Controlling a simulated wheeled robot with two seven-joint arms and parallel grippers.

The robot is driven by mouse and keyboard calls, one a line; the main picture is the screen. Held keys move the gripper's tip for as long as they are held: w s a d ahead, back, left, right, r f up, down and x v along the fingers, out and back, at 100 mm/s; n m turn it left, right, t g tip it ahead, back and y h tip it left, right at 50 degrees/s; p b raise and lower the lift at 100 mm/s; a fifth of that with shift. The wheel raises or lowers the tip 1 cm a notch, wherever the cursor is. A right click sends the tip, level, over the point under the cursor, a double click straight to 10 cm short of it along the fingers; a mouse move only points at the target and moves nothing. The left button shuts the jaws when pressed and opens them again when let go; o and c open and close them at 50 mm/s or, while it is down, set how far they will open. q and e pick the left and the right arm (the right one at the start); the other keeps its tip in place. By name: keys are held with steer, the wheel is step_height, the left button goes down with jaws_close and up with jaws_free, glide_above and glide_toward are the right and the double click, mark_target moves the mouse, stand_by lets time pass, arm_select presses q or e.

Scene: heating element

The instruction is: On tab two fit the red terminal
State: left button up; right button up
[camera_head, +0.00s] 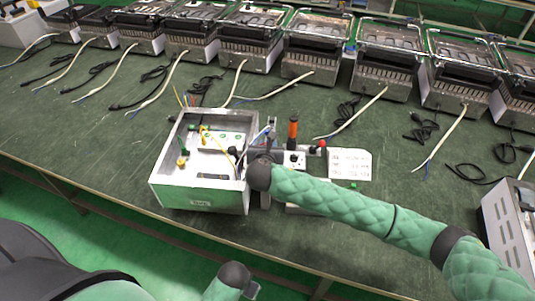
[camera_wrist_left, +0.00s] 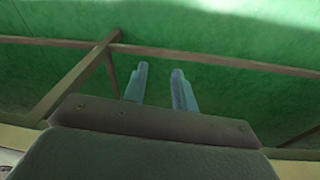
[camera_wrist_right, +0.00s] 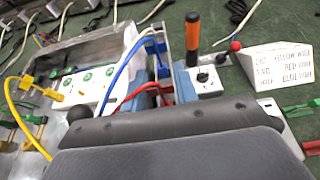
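The open metal housing (camera_head: 205,190) stands on the bench, with a pale panel (camera_wrist_right: 100,85) bearing green marks inside. A yellow wire (camera_wrist_right: 10,95) loops across it. A red wire (camera_wrist_right: 150,90) runs between the spread fingers of my right gripper (camera_wrist_right: 162,85), beside a blue wire (camera_wrist_right: 120,75). I see no finger closed on the red wire. Its red terminal and tab two cannot be made out. In the head view my right wrist covers the housing's right edge. My left gripper (camera_wrist_left: 160,75) is open and empty, low in front of the bench over the green floor.
An orange-handled screwdriver (camera_head: 293,132) stands upright right of the housing, by a switch box (camera_wrist_right: 203,82) and a red-knobbed lever (camera_wrist_right: 235,46). A white card (camera_head: 350,163) lists wire colours. Several heater units line the back, their cables on the bench.

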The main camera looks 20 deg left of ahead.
steer(key=shift+w+a+f, duration=0.1)
steer(key=shift+w+f, duration=0.05)
steer(key=shift+w, duration=0.2)
steer(key=c, duration=0.6)
